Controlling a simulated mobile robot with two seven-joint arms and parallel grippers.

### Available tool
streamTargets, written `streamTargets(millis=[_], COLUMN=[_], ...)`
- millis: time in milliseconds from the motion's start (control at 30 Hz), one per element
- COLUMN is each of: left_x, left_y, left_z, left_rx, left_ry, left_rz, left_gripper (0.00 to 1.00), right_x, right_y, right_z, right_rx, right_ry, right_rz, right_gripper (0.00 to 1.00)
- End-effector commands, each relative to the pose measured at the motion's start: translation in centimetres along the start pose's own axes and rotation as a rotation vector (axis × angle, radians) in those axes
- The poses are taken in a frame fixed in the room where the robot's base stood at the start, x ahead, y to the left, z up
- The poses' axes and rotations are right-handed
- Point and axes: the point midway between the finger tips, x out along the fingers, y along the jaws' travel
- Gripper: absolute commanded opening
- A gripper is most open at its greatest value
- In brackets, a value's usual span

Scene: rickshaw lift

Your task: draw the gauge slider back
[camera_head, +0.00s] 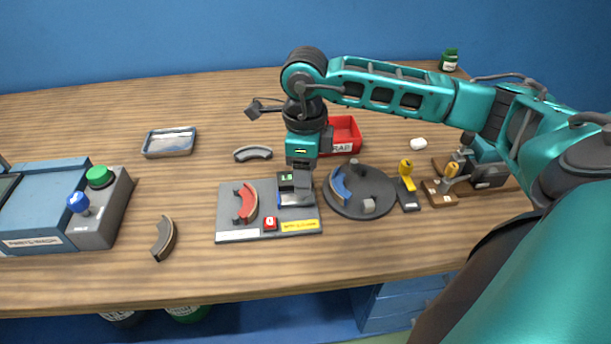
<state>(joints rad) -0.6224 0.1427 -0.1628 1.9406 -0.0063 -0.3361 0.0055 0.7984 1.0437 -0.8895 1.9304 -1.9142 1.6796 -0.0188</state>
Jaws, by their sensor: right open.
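A grey gauge plate (240,236) lies near the middle of the table, with a red curved part (248,203) seated at its left, a red button (270,223) and a yellow label along its front edge. The gauge slider, with a small green display (286,179), is at the plate's right back. My right gripper (297,191) reaches down over the slider with its jaws open. The gripper hides part of the slider, so I cannot tell whether the fingers touch it. My left gripper is out of view.
A dark turntable (375,203) with a blue curved part (340,184) stands right of the plate. A red scrap bin (346,136) is behind my gripper. Loose grey arcs (164,238) and a blue-grey machine (40,215) are left.

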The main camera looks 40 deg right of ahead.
Motion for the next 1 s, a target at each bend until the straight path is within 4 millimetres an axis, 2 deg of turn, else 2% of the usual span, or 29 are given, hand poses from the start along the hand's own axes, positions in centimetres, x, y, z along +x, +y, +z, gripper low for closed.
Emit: streamTargets(millis=[300, 500, 667, 1000], left_x=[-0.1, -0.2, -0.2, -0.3], left_y=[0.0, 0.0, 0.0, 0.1], left_z=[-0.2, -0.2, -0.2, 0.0], left_rx=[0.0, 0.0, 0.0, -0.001], left_ry=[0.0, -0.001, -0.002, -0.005], left_rz=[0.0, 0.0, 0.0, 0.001], left_gripper=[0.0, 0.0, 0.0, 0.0], right_x=[-7.2, -10.0, -10.7, -10.7], right_y=[-0.1, 0.0, 0.0, 0.0], right_z=[0.1, 0.0, -0.1, -0.1], right_rx=[0.0, 0.001, 0.002, 0.001], right_ry=[-0.004, -0.001, 0.001, 0.001], right_rz=[-0.004, -0.002, -0.002, -0.001], right_gripper=[0.54, 0.54, 0.54, 0.54])
